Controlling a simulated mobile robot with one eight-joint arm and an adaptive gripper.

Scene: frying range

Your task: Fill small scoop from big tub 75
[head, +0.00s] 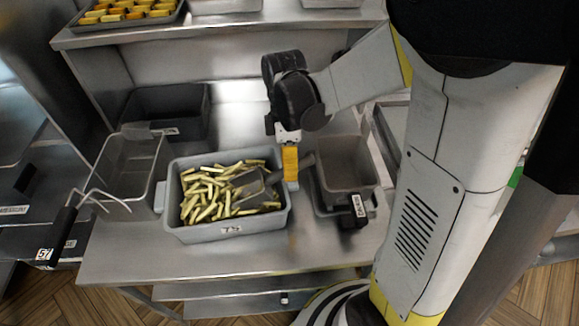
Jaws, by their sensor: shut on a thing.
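The big tub (228,230) is a grey rectangular tub in the middle of the steel table, filled with pale yellow cut fries (207,194). A label is on its front wall; it looks like 75, but is small. The small scoop (250,184) is grey metal; its bowl lies among the fries at the tub's right side, and its handle rises to the right. My gripper (290,172) points down at the tub's right rim, its yellow fingers shut on the scoop's handle. The fingers partly hide the handle. I cannot tell how many fries are in the scoop.
A wire fry basket (128,165) with a long handle stands left of the tub, and a dark bin (172,106) behind. A grey container (345,160) with a black-handled, labelled item (352,215) stands close at right. A shelf overhead holds a food tray (128,14).

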